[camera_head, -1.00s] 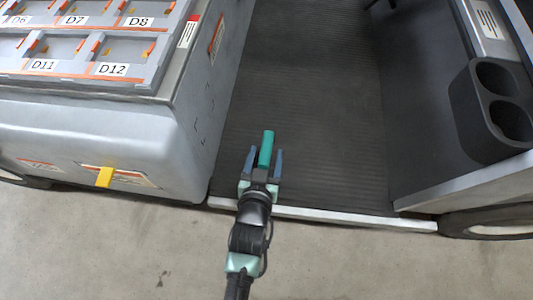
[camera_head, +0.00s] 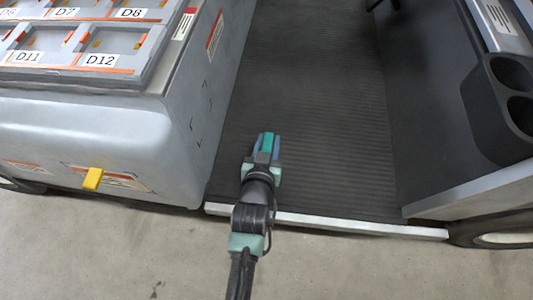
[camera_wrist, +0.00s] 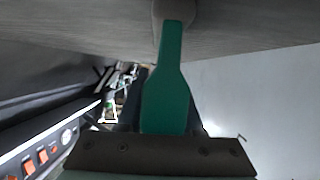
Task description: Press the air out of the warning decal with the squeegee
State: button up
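My gripper (camera_head: 266,150) is in front of the cart's open floor. It holds a green tool (camera_head: 268,141), which looks like the squeegee, between its dark bluish fingers. In the wrist view the green tool (camera_wrist: 166,90) points away from the camera, wide near the gripper and narrow at its far end. Its working edge is not clear. A warning decal (camera_head: 127,181) with an orange-red band is on the lower front of the grey cart body (camera_head: 90,125); a yellow tab (camera_head: 92,179) sticks out over it. Other labels (camera_head: 215,35) are on the cart's side, so I cannot tell which is meant.
Black corner marks (camera_head: 200,120) show on the cart's side panel. A tray with labelled bins (camera_head: 85,66) is on top of the cart body. A ribbed dark floor (camera_head: 310,110) lies behind a light sill (camera_head: 330,222). A black cup holder (camera_head: 490,105) is at the right.

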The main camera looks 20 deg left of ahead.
grip_shut()
